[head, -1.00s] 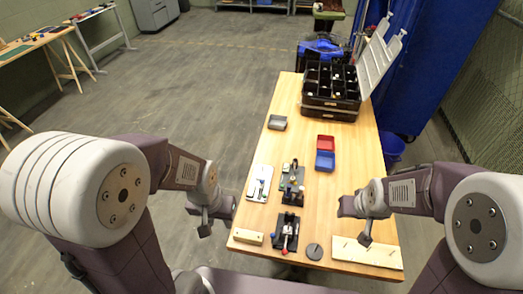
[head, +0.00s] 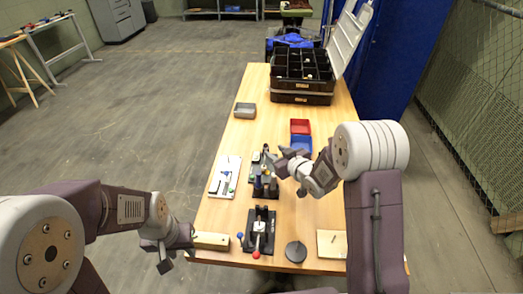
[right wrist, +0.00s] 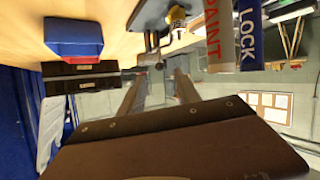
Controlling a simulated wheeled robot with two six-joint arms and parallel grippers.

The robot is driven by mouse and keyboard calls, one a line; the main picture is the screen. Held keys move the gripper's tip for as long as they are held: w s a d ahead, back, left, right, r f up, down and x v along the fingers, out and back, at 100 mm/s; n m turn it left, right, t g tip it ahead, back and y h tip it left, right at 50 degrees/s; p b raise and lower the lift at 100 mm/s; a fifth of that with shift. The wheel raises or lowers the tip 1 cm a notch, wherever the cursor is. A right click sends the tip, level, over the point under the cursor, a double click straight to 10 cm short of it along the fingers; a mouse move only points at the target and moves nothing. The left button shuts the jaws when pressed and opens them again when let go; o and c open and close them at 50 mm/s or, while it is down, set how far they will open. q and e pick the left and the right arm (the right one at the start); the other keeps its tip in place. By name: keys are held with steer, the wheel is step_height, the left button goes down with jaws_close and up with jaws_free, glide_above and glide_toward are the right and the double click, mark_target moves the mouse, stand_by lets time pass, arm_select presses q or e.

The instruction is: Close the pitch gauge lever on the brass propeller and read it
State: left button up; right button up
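I cannot make out a brass propeller or a gauge lever with certainty. A small black fixture (head: 268,187) with blue and yellow parts stands mid-table; in the right wrist view, a yellow part marked 75 (right wrist: 177,14) shows at the top. My right gripper (head: 284,163) is just above and right of this fixture, its fingers (right wrist: 157,92) apart with nothing between them. A black-based device (head: 259,232) with a red knob stands nearer the front edge. My left gripper (head: 172,252) is off the table's front left corner, by the wooden block; its opening is unclear.
Red tray (head: 300,126), blue tray (head: 302,145), grey tray (head: 245,110) and an open black case (head: 290,97) stand farther back. A white board (head: 218,188), wooden block (head: 212,240), dark disc (head: 296,252) and pale board (head: 331,244) lie nearer. PAINT (right wrist: 217,35) and LOCK (right wrist: 250,35) labels show close up.

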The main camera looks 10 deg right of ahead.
steer(key=x, duration=1.2)
steer(key=shift+r, duration=0.1)
jaws_close()
stand_by(1.0)
